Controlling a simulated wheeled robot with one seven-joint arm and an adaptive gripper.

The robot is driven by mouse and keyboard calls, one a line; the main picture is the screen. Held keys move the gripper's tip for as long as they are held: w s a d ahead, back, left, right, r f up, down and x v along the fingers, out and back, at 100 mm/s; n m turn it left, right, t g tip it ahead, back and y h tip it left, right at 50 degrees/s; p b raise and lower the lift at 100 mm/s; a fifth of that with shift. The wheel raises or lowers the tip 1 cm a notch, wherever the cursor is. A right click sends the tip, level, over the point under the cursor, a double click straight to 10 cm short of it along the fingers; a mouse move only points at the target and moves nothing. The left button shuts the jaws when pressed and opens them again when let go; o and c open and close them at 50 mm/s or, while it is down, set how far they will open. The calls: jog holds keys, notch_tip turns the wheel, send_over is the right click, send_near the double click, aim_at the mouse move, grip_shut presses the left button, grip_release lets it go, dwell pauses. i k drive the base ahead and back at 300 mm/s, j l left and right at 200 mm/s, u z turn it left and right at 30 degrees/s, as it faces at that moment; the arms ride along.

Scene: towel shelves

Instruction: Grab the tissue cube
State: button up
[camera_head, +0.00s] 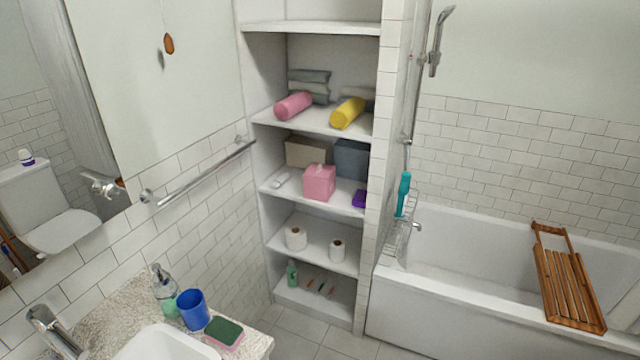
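The tissue cube (319,184) is a pink box with a white tissue tip at its top. It stands upright near the front edge of a middle shelf (287,192) in the wall niche. A beige box (306,151) and a dark grey-blue box (351,160) stand behind it. A small purple item (359,198) lies to its right, and a small white item lies to its left. My gripper is not in view.
The shelf above holds rolled pink (293,106) and yellow (347,113) towels. The shelf below holds two paper rolls. A towel bar (205,172) runs along the left wall. A sink counter (135,302) is front left; a bathtub (450,310) is right. Floor shows between them.

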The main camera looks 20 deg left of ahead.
aim_at(319, 179)
jog(key=i+j, duration=0.35)
jog(key=i, duration=0.15)
jog(key=i+j, duration=0.35)
jog(key=i+j+u, duration=0.1)
jog(key=i+j, duration=0.25)
jog(key=i, duration=0.25)
jog(key=i+j, duration=0.3)
jog(key=i, duration=0.15)
